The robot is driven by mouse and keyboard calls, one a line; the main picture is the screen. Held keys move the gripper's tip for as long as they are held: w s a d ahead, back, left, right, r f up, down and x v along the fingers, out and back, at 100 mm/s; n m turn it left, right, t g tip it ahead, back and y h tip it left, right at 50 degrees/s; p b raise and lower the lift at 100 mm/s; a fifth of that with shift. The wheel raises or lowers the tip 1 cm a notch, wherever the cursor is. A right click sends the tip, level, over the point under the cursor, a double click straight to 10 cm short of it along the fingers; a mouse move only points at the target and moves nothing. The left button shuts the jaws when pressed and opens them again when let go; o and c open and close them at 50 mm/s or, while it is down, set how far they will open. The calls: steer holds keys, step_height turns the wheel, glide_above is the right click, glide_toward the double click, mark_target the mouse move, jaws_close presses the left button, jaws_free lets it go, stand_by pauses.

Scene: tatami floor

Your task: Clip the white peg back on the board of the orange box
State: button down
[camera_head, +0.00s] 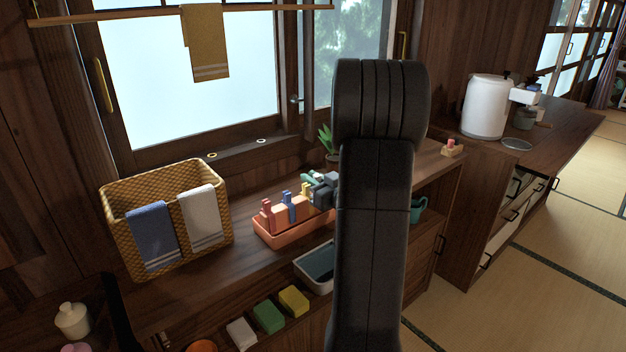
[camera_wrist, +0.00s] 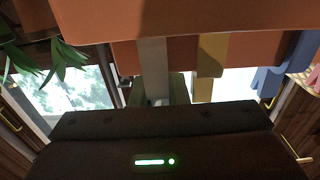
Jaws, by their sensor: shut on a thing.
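The orange box (camera_head: 283,233) stands on the wooden counter, with a board carrying red (camera_head: 267,212), blue (camera_head: 287,205) and yellow (camera_head: 305,192) pegs. My gripper (camera_head: 322,186) is at the right end of the board, partly hidden by my arm. In the wrist view the orange board (camera_wrist: 200,18) fills the top. The white peg (camera_wrist: 153,65) looks pale grey there and stands between my gripper's fingers (camera_wrist: 158,92), shut on it. Its upper end meets the board's edge in the picture; I cannot tell whether it is clipped on. The yellow peg (camera_wrist: 208,75) is just right of it.
A wicker basket (camera_head: 120,215) with two cloths stands left of the box. A potted plant (camera_head: 326,145) is behind my gripper by the window. A grey tray (camera_head: 312,268) sits in front of the box, with sponges (camera_head: 268,317) lower down. Counter between basket and box is clear.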

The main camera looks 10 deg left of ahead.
steer(key=shift+f+b, duration=0.55)
steer(key=shift+f, duration=0.05)
stand_by(0.3)
steer(key=c, duration=0.9)
jaws_free()
steer(key=shift+o, duration=0.2)
steer(key=shift+r, duration=0.1)
steer(key=shift+r+p, duration=2.1)
steer(key=shift+r, duration=0.85)
